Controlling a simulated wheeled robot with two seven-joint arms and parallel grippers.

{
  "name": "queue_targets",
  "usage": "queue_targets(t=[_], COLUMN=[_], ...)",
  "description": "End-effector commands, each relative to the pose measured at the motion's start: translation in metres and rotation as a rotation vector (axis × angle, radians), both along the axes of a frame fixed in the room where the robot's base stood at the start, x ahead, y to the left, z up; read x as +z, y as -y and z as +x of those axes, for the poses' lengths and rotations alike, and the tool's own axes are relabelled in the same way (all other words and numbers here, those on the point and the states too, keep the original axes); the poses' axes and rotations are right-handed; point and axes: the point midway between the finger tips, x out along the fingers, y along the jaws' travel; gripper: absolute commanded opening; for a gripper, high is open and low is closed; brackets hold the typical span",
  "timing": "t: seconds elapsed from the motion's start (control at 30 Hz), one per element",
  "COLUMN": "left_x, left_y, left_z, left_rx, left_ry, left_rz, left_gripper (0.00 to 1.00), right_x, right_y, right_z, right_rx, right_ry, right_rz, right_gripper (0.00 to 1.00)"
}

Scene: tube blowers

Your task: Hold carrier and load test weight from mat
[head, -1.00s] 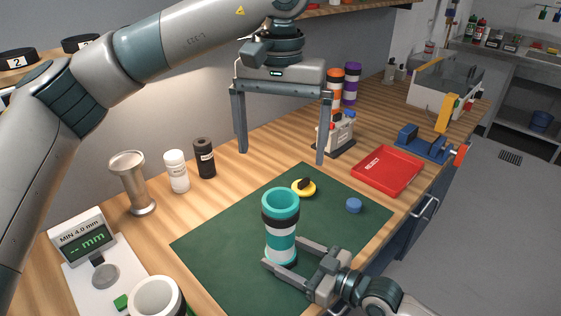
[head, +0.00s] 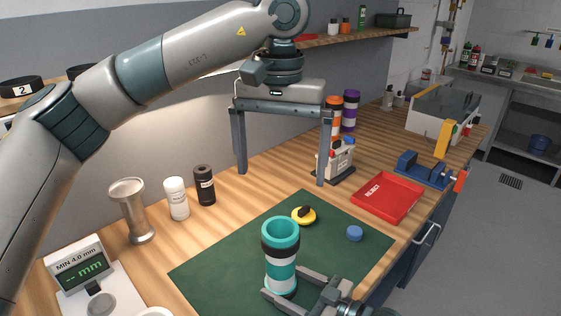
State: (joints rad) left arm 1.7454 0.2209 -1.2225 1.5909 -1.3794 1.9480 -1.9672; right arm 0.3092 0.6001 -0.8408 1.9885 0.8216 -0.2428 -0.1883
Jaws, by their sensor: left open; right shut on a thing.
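The carrier (head: 281,254), an open teal tube with white and black bands, stands upright on the green mat (head: 215,272). My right gripper (head: 278,291) is shut on its lower part, coming from the lower right. A yellow disc with a black knob (head: 304,215), likely the test weight, lies on the mat behind the carrier. A blue disc (head: 354,233) lies on the mat to its right. My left gripper (head: 281,179) is wide open and empty, fingers pointing down, above and behind the yellow disc. The inside of the carrier is mostly hidden.
A red tray (head: 388,197) and a blue clamp-like device (head: 424,171) stand at the right. A small device (head: 336,160) stands behind the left gripper's right finger. Bottles (head: 177,199) and a metal cup (head: 131,210) stand left; a gauge (head: 80,267) is at lower left.

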Motion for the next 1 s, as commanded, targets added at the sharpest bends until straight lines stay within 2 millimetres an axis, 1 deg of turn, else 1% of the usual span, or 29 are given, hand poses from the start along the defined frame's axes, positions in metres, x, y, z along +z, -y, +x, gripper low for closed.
queue_targets(t=[0.1, 0.13, 0.17, 0.2, 0.5, 0.67, 0.87, 1.0], left_x=[0.000, 0.000, 0.000, 0.000, 0.000, 0.000, 0.000, 0.000], left_y=[0.000, 0.000, 0.000, 0.000, 0.000, 0.000, 0.000, 0.000], left_z=[0.000, 0.000, 0.000, 0.000, 0.000, 0.000, 0.000, 0.000], left_rx=[0.000, 0.000, 0.000, 0.000, 0.000, 0.000, 0.000, 0.000], left_ry=[0.000, 0.000, 0.000, 0.000, 0.000, 0.000, 0.000, 0.000], left_rz=[0.000, 0.000, 0.000, 0.000, 0.000, 0.000, 0.000, 0.000], left_gripper=[1.00, 1.00, 1.00, 1.00, 1.00, 1.00, 1.00, 1.00], right_x=[0.000, 0.000, 0.000, 0.000, 0.000, 0.000, 0.001, 0.003], right_y=[0.000, 0.000, 0.000, 0.000, 0.000, 0.004, 0.019, 0.036], right_z=[0.000, 0.000, 0.000, 0.000, 0.000, -0.003, -0.012, -0.024], right_rx=[0.000, 0.000, 0.000, 0.000, 0.000, 0.000, 0.000, -0.001], right_ry=[0.001, 0.001, 0.001, 0.001, 0.000, 0.000, 0.000, -0.001], right_rz=[0.001, 0.001, 0.001, 0.001, 0.000, 0.000, -0.002, -0.004], right_gripper=[0.34, 0.67, 0.74, 0.84, 0.84, 0.84, 0.84, 0.84])
